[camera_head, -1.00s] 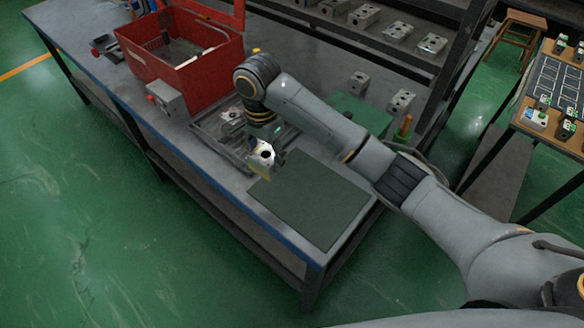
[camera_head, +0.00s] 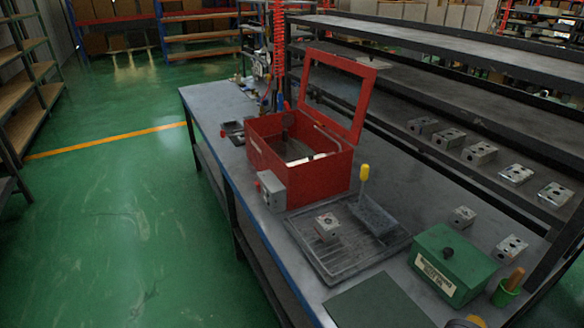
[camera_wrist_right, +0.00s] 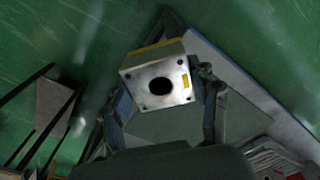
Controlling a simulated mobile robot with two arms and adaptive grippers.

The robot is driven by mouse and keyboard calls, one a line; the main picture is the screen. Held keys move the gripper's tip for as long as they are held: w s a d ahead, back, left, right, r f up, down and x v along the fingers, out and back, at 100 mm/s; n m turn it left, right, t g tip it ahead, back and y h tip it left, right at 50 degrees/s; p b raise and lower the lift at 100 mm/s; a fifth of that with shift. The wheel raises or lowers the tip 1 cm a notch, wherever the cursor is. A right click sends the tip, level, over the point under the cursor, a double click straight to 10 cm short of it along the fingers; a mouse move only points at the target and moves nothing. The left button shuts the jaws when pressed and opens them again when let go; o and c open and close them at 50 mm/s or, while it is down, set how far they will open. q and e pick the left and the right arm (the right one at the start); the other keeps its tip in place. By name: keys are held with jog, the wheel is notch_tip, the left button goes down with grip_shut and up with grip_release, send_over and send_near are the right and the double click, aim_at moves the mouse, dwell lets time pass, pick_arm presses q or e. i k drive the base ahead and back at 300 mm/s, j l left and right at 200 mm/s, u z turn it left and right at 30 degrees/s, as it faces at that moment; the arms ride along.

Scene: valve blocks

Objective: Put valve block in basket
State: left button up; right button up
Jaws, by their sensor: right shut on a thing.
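A metal valve block (camera_wrist_right: 157,82) with a dark round bore, small corner holes and yellow marks fills the middle of the right wrist view. My right gripper (camera_wrist_right: 162,98) is shut on it, with a finger on each side. This gripper is out of the head view. Another valve block (camera_head: 327,227) sits on the dark ribbed tray (camera_head: 338,262) on the bench. A grey basket-like container (camera_head: 374,217) with a yellow upright handle stands at the tray's back right; I cannot tell whether it is empty. My left gripper is not in view.
An open red box (camera_head: 300,170) with raised lid stands behind the tray, a grey control box (camera_head: 271,190) beside it. A green box (camera_head: 452,266) and green cup (camera_head: 505,292) stand right. A dark green mat (camera_head: 378,305) is clear. More blocks (camera_head: 480,153) line the shelf.

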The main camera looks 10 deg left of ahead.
aim_at(279, 148)
jog(key=i+j, duration=0.15)
jog(key=j, duration=0.3)
jog(key=i+j+z, duration=0.1)
jog(key=j, duration=0.3)
jog(key=i+j, duration=0.2)
jog(key=j, duration=0.25)
jog(key=i+j+z, duration=0.1)
jog(key=j, duration=0.35)
jog(key=i+j, duration=0.15)
jog(key=j, duration=0.3)
jog(key=z, duration=0.05)
